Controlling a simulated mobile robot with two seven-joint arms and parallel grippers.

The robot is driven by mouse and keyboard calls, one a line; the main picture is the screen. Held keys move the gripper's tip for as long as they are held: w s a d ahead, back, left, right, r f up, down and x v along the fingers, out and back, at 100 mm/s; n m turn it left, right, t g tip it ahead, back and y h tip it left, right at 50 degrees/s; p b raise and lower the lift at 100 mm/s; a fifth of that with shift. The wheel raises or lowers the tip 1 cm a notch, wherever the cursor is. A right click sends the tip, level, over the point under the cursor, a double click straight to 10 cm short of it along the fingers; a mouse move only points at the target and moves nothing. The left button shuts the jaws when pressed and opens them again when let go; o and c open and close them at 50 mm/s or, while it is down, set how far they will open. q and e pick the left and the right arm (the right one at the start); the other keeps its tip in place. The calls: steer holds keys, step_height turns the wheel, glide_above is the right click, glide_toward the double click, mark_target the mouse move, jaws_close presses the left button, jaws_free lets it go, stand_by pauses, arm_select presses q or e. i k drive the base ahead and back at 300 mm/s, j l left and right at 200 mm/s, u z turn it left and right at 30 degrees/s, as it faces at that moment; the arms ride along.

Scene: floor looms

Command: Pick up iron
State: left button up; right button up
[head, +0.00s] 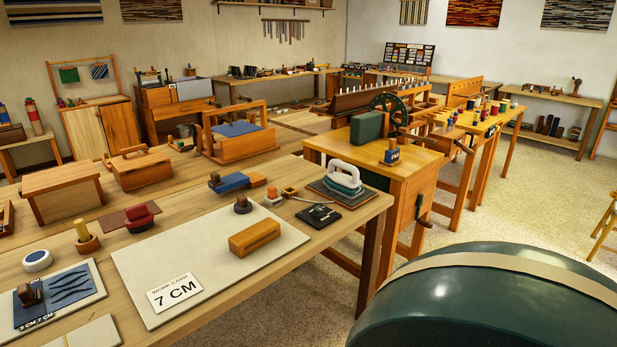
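The iron (344,177) has a white handle and a teal body. It sits on a dark square pad (345,193) at the far right corner of the near wooden table. Its handle is uppermost and nothing is touching it from above. Neither of my grippers shows in the head view.
The near table (380,202) also bears a pale mat (190,260), a wooden block (254,238) and a black plate (318,215) close to the iron. A bench with a green wheel (390,108) stands just behind. A large dark green rounded object (490,310) fills the lower right.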

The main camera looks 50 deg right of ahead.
mark_target(344, 185)
steer(key=l+u, duration=0.2)
steer(key=l, duration=0.35)
steer(key=k+l+u, duration=0.1)
steer(key=l+u, duration=0.15)
steer(key=l, duration=0.25)
steer(key=k+l+u, duration=0.1)
steer(key=l, duration=0.45)
steer(key=k+l+u, duration=0.1)
steer(key=l, duration=0.45)
steer(key=k+l, duration=0.1)
steer(key=l, duration=0.35)
steer(key=k+l, duration=0.1)
steer(key=l, duration=0.3)
steer(key=k+l, duration=0.1)
steer(key=l, duration=0.35)
steer(key=k+l, duration=0.1)
steer(key=l, duration=0.35)
steer(key=k+l+u, duration=0.1)
steer(key=l, duration=0.3)
